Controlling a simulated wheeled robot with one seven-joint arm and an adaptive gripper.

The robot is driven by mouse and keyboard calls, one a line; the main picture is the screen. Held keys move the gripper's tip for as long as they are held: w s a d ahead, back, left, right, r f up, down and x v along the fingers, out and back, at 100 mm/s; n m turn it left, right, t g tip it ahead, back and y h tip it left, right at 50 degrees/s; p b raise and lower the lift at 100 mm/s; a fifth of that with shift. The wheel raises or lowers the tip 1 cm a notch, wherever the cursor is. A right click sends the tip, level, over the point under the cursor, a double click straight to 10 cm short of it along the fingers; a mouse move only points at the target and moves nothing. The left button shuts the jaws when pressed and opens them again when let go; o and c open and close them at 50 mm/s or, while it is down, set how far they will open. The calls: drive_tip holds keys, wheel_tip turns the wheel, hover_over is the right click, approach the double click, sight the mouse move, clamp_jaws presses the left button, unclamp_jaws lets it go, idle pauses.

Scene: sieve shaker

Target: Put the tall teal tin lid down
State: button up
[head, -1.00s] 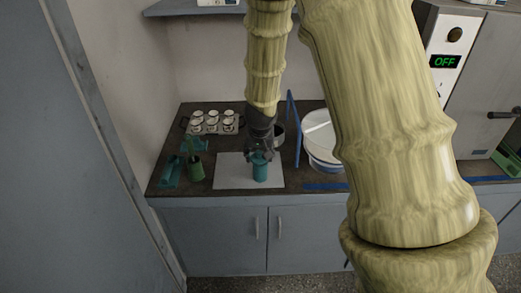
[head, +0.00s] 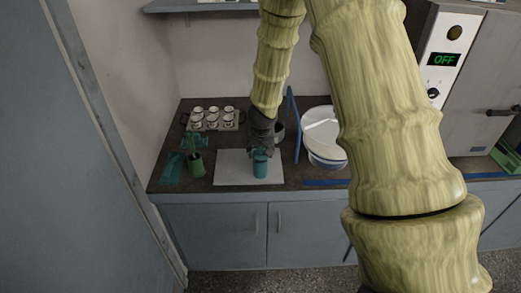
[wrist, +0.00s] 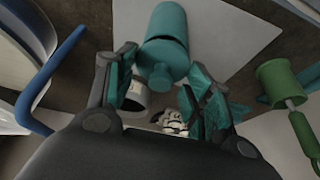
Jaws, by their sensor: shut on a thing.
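The tall teal tin (head: 260,166) stands upright on a pale mat (head: 228,170) on the dark counter. In the wrist view its teal lid (wrist: 160,74), with a rounded knob, shows between my fingers, in line with the teal body (wrist: 166,28). My gripper (head: 261,149) is directly above the tin, pointing down. In the wrist view its teal-padded fingers (wrist: 162,82) are on either side of the lid, shut on it.
A rack of small cups (head: 212,120) is behind.

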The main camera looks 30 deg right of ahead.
drive_tip(key=shift+f+b, duration=0.35)
drive_tip(key=shift+f, duration=0.25)
drive_tip(key=o, duration=0.9)
drive_tip(key=shift+c, duration=0.2)
drive_tip(key=shift+r, duration=0.1)
